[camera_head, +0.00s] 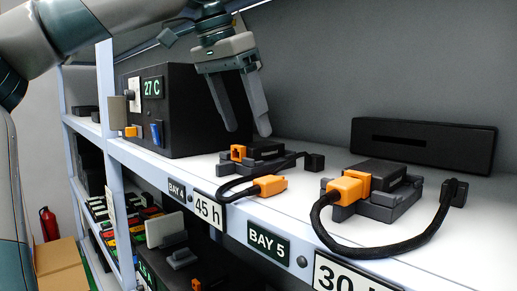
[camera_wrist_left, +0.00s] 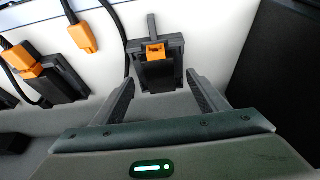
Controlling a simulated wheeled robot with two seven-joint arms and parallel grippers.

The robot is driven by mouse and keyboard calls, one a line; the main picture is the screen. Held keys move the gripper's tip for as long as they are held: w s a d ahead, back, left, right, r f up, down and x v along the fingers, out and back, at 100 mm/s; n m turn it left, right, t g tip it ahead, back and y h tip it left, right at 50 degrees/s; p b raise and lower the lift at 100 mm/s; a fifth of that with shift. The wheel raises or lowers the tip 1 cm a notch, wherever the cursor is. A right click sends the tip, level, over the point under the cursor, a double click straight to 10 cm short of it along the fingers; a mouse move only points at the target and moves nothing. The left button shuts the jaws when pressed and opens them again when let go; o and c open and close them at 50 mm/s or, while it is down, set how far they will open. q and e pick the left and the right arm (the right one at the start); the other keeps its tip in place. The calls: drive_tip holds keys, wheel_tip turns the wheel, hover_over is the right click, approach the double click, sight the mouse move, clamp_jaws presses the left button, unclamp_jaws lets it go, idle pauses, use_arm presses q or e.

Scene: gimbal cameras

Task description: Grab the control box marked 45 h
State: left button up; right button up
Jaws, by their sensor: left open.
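The control box (camera_head: 265,163) by the "45 h" label (camera_head: 207,210) is small and dark grey with an orange port (camera_head: 238,153). It sits on the white shelf in the head view. In the left wrist view the same box (camera_wrist_left: 160,74) lies upper centre, between and just beyond the fingertips. My left gripper (camera_head: 248,132) points down over this box, open and empty; its two fingers (camera_wrist_left: 160,85) show apart in the left wrist view. I see no clear contact with the box. My right gripper is not in view.
An orange plug (camera_head: 271,185) on a black cable lies near the shelf edge beside the box. A second box (camera_head: 380,190) with an orange plug and looping cable stands right, by a "30" label (camera_head: 345,277). A large black "27 C" unit (camera_head: 185,105) stands left. A slotted black block (camera_head: 424,145) is behind.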

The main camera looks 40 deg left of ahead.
sight(256, 144)
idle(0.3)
use_arm(q)
drive_tip(key=shift+w+d+f+p, duration=0.1)
drive_tip(key=shift+w+f+p, duration=0.25)
drive_tip(key=shift+f+p, duration=0.2)
drive_tip(key=p+x, duration=0.1)
drive_tip(key=x, duration=0.2)
drive_tip(key=shift+w+r, duration=0.1)
drive_tip(key=shift+w, duration=0.1)
drive_tip(key=shift+w+f+p, duration=0.2)
drive_tip(key=shift+f+p, duration=0.1)
drive_tip(key=shift+f, duration=0.1)
drive_tip(key=c, duration=1.2)
